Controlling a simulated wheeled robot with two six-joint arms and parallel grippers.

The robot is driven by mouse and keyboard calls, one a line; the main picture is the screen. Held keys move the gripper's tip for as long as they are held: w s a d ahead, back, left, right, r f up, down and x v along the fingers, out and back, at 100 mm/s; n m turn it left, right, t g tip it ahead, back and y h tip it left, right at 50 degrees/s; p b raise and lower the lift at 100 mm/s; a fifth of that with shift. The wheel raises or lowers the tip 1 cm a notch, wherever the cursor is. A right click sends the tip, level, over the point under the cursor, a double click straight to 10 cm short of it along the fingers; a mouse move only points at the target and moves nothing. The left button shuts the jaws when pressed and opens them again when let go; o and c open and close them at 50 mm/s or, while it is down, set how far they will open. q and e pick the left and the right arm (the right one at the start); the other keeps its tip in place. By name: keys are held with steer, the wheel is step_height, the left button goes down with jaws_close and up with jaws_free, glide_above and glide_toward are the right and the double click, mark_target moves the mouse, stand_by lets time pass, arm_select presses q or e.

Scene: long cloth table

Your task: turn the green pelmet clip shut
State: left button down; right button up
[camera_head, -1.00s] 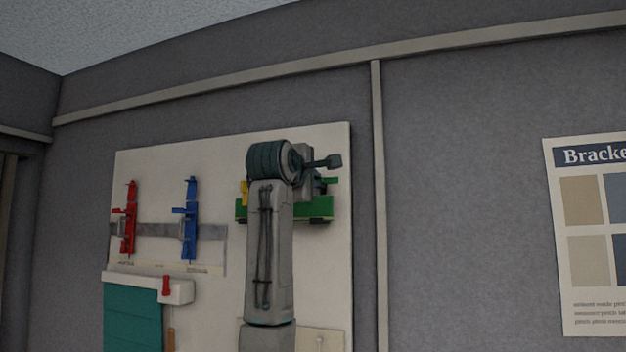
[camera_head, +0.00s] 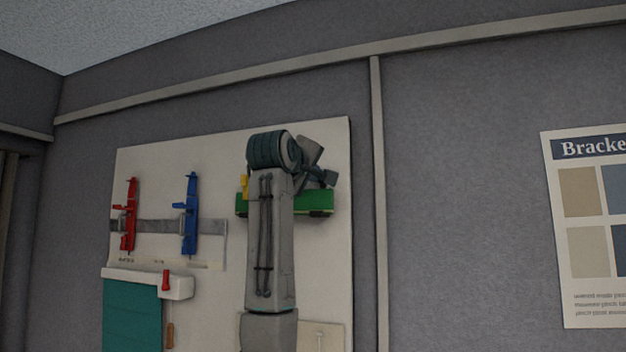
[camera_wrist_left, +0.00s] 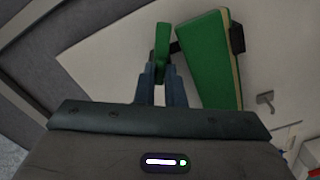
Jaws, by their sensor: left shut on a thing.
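The green pelmet (camera_head: 313,204) is a bar near the top right of the pale wall board, partly hidden by my left arm. It shows in the left wrist view (camera_wrist_left: 211,62) as a long green block with a pale edge. The green clip (camera_wrist_left: 162,42) stands beside it, a narrow upright piece apart from most of the block. My left gripper (camera_wrist_left: 161,75) is shut on the clip's lower end. In the head view my left gripper (camera_head: 318,176) is tilted at the pelmet's upper right, and the clip is hidden there. My right gripper is out of view.
On the board (camera_head: 330,145) a red clamp (camera_head: 129,220) and a blue clamp (camera_head: 190,220) hang on a grey strip at left. Below is a teal blind (camera_head: 132,315). A yellow piece (camera_head: 244,187) is left of my arm. A poster (camera_head: 590,235) hangs right.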

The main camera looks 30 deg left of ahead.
arm_select(q)
steer(key=shift+a+f+m+b, duration=0.1)
steer(key=shift+m+b, duration=0.6)
steer(key=shift+m, duration=2.3)
steer(key=shift+a+f+m+b, duration=0.1)
steer(key=shift+m+b, duration=0.6)
steer(key=shift+m, duration=2.3)
steer(key=c, duration=1.5)
jaws_free()
steer(key=shift+s, duration=0.1)
